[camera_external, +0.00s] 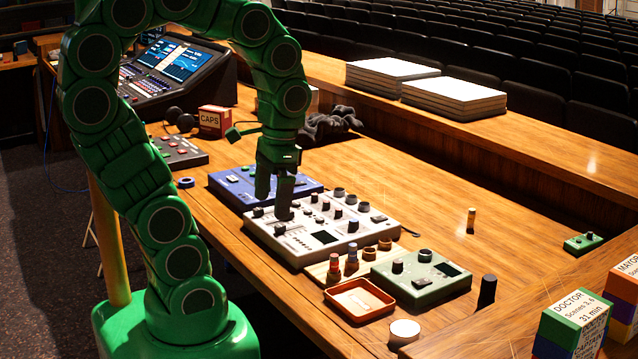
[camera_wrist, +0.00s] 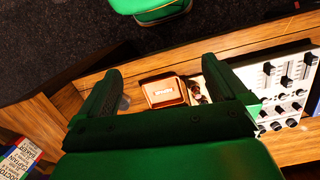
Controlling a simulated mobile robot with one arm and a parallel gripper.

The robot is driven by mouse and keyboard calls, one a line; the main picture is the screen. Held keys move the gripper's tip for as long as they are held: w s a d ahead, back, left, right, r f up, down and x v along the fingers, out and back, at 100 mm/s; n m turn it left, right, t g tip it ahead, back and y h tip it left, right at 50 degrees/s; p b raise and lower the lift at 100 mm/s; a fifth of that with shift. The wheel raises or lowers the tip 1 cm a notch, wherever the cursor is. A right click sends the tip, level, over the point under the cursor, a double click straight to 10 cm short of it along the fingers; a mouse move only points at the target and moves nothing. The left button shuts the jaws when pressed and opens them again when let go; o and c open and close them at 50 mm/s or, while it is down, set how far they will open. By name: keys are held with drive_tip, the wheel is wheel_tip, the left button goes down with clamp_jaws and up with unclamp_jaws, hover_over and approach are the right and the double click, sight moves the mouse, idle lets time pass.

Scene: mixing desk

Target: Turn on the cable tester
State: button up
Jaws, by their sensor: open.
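No readable label marks the cable tester. A green box (camera_external: 422,277) with knobs and a dark screen lies on the desk, right of a white mixer (camera_external: 322,228). A blue box (camera_external: 240,187) lies behind the mixer, partly hidden by my gripper. I cannot tell which device is the tester, or whether any is on. My gripper (camera_external: 273,196) is open and empty, fingers down, over the blue box and the mixer's back edge in the external view; its height above them is unclear. In the wrist view the open fingers (camera_wrist: 160,66) frame an orange tray (camera_wrist: 163,91), with the mixer (camera_wrist: 286,85) at right.
The orange tray (camera_external: 359,299) and a small wooden rack with knobs (camera_external: 343,265) stand before the green box. A black cylinder (camera_external: 487,291) and a white round item (camera_external: 404,329) are nearby. A small green pedal (camera_external: 583,243) lies far right.

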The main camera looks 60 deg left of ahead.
drive_tip(key=shift+s+a+f+n, duration=0.15)
drive_tip(key=shift+s+n, duration=0.1)
drive_tip(key=shift+s, duration=0.25)
drive_tip(key=shift+s+f+n, duration=0.1)
drive_tip(key=shift+s+n, duration=0.1)
drive_tip(key=shift+s, duration=0.25)
drive_tip(key=shift+s+a+f+n, duration=0.15)
drive_tip(key=shift+s+n, duration=0.1)
drive_tip(key=shift+s, duration=0.25)
